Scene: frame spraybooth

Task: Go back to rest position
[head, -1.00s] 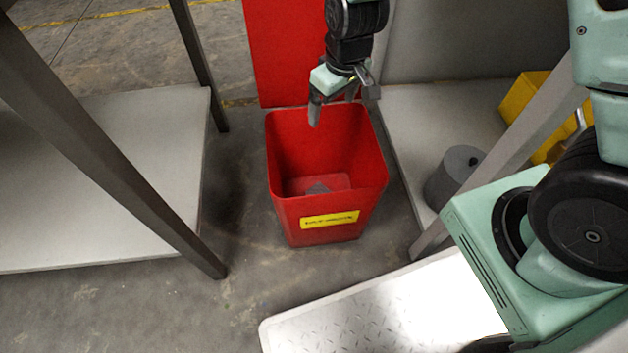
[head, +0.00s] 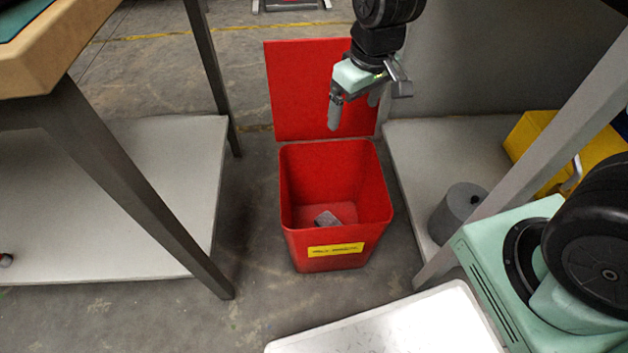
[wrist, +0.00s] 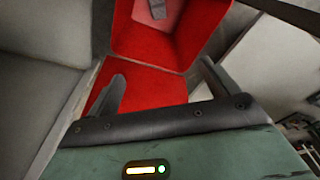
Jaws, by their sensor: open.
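My gripper (head: 356,108) hangs from my arm above the back of a red bin, in front of its raised red lid (head: 300,90). Its fingers are apart with nothing between them. The red bin (head: 337,250) stands open on the floor with a yellow label on its front. A small grey object (head: 327,219) lies on the bin's bottom. In the wrist view my gripper (wrist: 160,88) shows two spread fingers, with the red bin (wrist: 155,42) beyond them and the grey object (wrist: 158,9) inside it.
A table leg (head: 150,205) and a low pale shelf (head: 110,240) are at the left. At the right are a slanted post (head: 540,165), a grey cylinder (head: 459,208) and a yellow container (head: 585,150). Concrete floor is bare around the bin.

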